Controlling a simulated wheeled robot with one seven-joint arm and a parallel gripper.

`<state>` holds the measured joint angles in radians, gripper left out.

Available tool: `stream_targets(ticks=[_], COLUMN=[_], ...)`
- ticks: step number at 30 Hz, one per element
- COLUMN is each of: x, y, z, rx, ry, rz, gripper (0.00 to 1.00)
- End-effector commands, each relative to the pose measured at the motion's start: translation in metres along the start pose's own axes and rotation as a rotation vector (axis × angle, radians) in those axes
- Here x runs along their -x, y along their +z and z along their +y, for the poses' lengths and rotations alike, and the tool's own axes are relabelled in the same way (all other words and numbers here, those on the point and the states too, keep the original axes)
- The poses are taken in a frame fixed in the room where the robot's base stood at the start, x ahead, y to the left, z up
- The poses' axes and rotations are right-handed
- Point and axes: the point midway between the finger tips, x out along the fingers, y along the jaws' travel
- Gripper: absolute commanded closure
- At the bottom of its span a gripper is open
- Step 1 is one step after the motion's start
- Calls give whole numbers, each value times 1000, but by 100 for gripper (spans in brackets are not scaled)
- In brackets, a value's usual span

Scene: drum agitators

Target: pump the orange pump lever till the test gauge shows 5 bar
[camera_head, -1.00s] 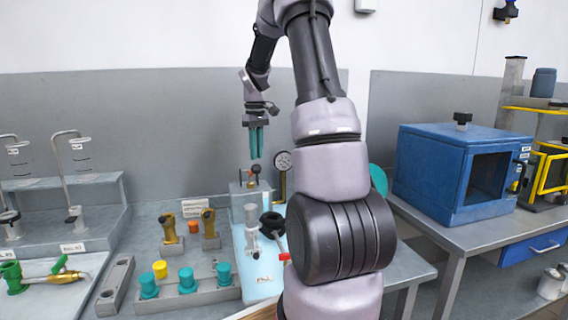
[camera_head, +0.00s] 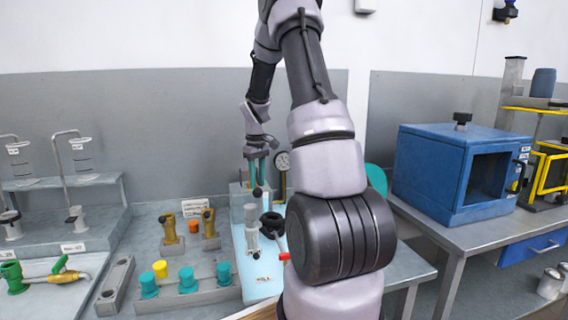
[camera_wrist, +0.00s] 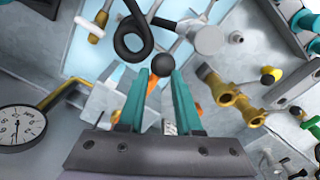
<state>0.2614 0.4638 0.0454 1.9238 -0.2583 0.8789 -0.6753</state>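The orange pump lever (camera_wrist: 152,84) shows as a short orange piece in the wrist view, with a dark ball knob (camera_wrist: 162,65) at its end. In the head view the dark knob (camera_head: 257,192) is at the tips of my gripper (camera_head: 257,184). My gripper (camera_wrist: 162,76) has two teal fingers with a gap between them. The knob is at their tips, and I cannot tell whether they touch it. The test gauge (camera_wrist: 18,126) is a round white dial at left in the wrist view. It also shows behind the pump (camera_head: 282,161), partly hidden. Its reading is too small to read.
Brass fittings (camera_head: 170,230) and teal and yellow caps (camera_head: 188,280) stand left of the pump. A black ring-shaped part (camera_head: 271,222) lies close in front. A blue oven-like box (camera_head: 430,170) stands on the right bench.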

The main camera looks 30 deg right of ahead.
Motion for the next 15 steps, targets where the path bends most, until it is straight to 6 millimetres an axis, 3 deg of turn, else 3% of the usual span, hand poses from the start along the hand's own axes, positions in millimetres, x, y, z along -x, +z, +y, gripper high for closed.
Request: stream_targets(ticks=[6, 10, 15], x=[-34, -22, 20], y=[4, 2, 0], z=[2, 3, 4], rx=[0, -1, -2], ry=[2, 5, 6], rz=[-3, 0, 4], gripper=[82, 82, 82])
